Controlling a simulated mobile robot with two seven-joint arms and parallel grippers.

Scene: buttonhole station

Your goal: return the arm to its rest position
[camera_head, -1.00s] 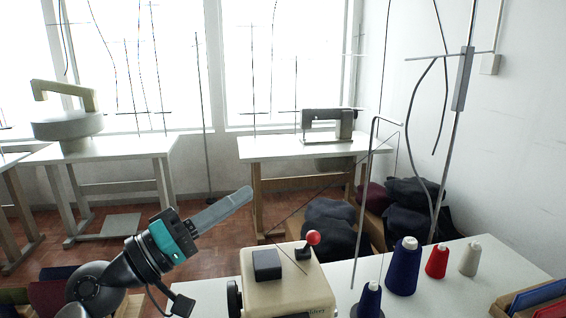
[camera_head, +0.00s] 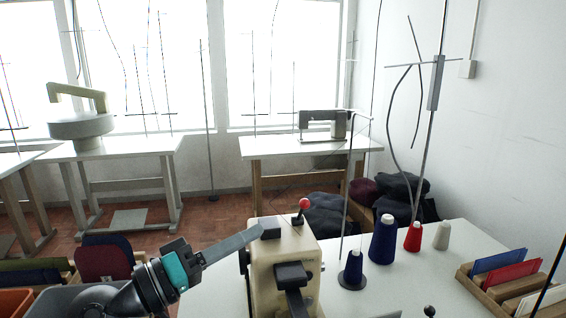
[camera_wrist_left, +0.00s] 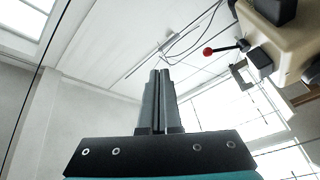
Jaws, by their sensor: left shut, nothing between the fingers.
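My left gripper (camera_head: 250,238) comes in from the lower left in the head view, its grey fingers pointing up and to the right. Its fingertips show in front of or beside the upper left of the cream sewing machine (camera_head: 285,262); I cannot tell whether they touch it. In the left wrist view the two fingers (camera_wrist_left: 158,75) lie together, shut and empty. That view also shows the machine's cream body (camera_wrist_left: 292,45) and a red-knobbed lever (camera_wrist_left: 208,51) at the upper right. My right gripper is not in view.
Blue (camera_head: 382,240), red (camera_head: 413,237) and cream (camera_head: 442,235) thread cones stand on the white table (camera_head: 400,285). Another blue cone (camera_head: 352,271) stands nearer. A wooden rack (camera_head: 490,290) with coloured pieces is at right. A thread stand pole (camera_head: 428,130) rises behind.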

